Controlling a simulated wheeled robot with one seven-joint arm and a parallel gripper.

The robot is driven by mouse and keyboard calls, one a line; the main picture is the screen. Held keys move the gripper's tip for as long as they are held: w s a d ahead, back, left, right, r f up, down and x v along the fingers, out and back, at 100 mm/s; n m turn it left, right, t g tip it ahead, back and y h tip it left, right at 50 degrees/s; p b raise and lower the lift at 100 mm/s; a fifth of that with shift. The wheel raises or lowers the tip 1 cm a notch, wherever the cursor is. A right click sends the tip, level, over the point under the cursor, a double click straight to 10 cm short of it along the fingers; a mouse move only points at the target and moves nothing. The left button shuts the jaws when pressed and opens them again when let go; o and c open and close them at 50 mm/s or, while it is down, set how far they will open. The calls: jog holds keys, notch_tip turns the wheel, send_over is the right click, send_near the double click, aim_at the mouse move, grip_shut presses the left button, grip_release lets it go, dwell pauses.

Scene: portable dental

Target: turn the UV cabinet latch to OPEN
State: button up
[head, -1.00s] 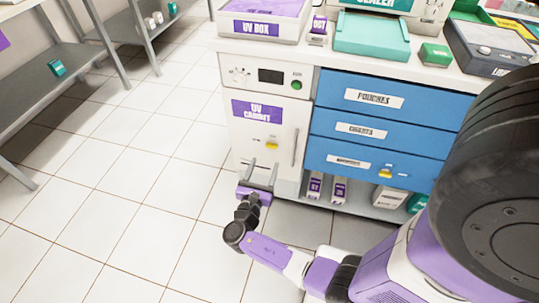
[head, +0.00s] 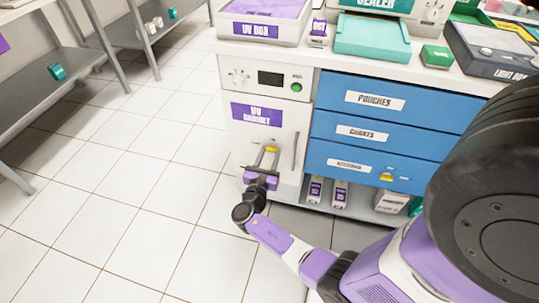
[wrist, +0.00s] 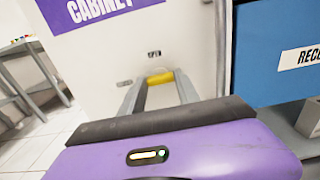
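The UV cabinet (head: 240,150) is white with a purple name label, and its door looks shut. Its yellow latch (head: 271,149) is on the door's lower part; in the wrist view the latch (wrist: 160,78) lies roughly level. In the wrist view the fingertips (wrist: 159,80) are at the two ends of the latch. I cannot tell whether they touch it.
A vertical door handle (head: 295,150) stands right of the latch. Blue drawers (head: 390,118) are to the right, one with its own yellow latch (head: 386,176). Purple boxes (head: 315,189) sit on the shelf below. The tiled floor (head: 130,200) at left is clear, with grey shelving (head: 50,95) beyond.

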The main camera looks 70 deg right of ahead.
grip_shut()
jog(key=shift+f+m+b, duration=0.15)
jog(key=shift+m+b, duration=5.8)
jog(key=shift+m, duration=2.95)
jog(key=shift+s, duration=0.1)
jog(key=o, duration=0.6)
grip_release()
